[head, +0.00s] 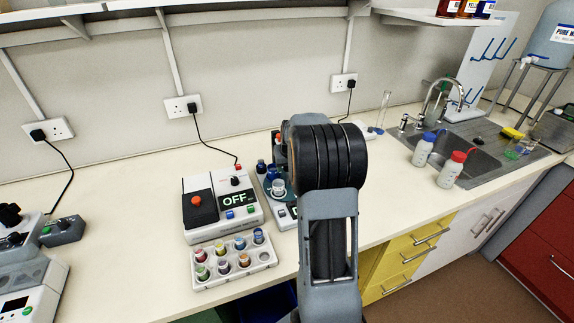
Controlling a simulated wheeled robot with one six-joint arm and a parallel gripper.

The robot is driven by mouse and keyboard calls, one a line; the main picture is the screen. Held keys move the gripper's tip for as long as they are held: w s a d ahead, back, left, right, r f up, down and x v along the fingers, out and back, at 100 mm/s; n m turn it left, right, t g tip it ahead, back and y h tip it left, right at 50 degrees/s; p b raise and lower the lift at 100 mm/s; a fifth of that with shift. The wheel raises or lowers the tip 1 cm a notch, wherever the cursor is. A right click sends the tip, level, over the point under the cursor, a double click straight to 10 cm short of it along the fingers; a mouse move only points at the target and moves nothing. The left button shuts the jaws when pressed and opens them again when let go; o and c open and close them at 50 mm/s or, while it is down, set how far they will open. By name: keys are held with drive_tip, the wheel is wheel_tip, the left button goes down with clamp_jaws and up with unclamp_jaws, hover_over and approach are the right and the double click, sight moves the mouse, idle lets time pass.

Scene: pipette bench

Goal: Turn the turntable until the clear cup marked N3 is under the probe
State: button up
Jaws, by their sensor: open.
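The turntable (266,188) is a small teal disc on a pale instrument at the middle of the bench, just right of the box reading OFF. My arm hides its right part. A clear or whitish cup (278,186) stands on it, with dark blue cups (271,172) behind. I cannot read any marking on the cups, so I cannot tell which is N3. I cannot make out the probe; it may be behind my arm. My gripper is hidden behind my own arm's thick black and grey joint, which stands over the turntable's right side.
A control box (222,205) with red and black knobs stands left of the turntable. A white rack (234,262) of several coloured vials lies in front of it. Bottles with blue (424,149) and red (452,168) caps stand by the sink. The bench at far left-centre is clear.

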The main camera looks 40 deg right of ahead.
drive_tip(key=shift+w+f, duration=0.1)
drive_tip(key=shift+f, duration=0.2)
clamp_jaws()
idle(0.5)
